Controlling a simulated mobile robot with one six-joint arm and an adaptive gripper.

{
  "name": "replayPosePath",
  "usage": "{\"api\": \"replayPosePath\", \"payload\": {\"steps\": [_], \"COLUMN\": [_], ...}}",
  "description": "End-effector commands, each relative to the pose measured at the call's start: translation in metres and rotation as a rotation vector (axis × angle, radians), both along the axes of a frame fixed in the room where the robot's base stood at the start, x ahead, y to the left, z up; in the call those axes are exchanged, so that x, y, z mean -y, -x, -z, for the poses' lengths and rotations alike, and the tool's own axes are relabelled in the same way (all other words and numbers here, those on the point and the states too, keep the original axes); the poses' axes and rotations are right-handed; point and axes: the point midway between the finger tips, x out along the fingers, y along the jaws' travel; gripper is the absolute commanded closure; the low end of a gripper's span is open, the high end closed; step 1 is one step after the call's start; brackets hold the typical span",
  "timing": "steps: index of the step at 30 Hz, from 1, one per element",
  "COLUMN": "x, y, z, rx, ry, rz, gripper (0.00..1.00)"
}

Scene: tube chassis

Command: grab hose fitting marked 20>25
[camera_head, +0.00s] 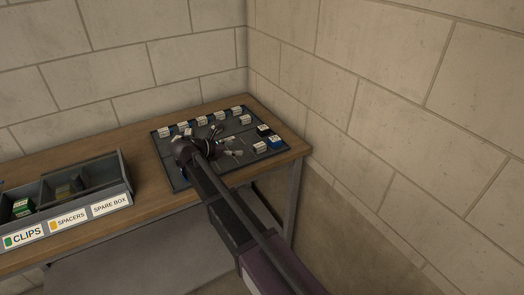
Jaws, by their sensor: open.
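A dark tray (176,180) lies on the right end of the wooden bench. Several small white-labelled blocks stand along its back edge, such as one (201,121) near the middle. More blocks stand along its right side, including a dark one with a pale top (263,131) and a bluish one (274,142). The markings are too small to read, so I cannot tell which piece is marked 20>25. My gripper (226,141) is open above the middle of the tray. My arm and wrist hide part of the tray's left and front.
A grey divided bin (125,178) stands to the left on the bench (146,170), labelled CLIPS, SPACERS and SPARE BOX. A green item (22,207) lies in its CLIPS part. Block walls (390,110) close in behind and to the right.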

Motion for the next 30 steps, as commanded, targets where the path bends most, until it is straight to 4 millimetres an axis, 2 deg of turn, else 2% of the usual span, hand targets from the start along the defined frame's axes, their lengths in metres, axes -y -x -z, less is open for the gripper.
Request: {"api": "replayPosePath", "payload": {"steps": [3,9,23,30], "x": [0.014,0.027,0.03,0.044], "y": [-0.01,-0.021,-0.024,-0.033], "z": [0.01,0.016,0.017,0.027], "rx": [0.0,0.0,0.0,0.0], "ry": [0.0,0.0,0.0,0.0], "rz": [0.001,-0.001,-0.001,0.0], "gripper": [0.17,0.17,0.17,0.17]}}
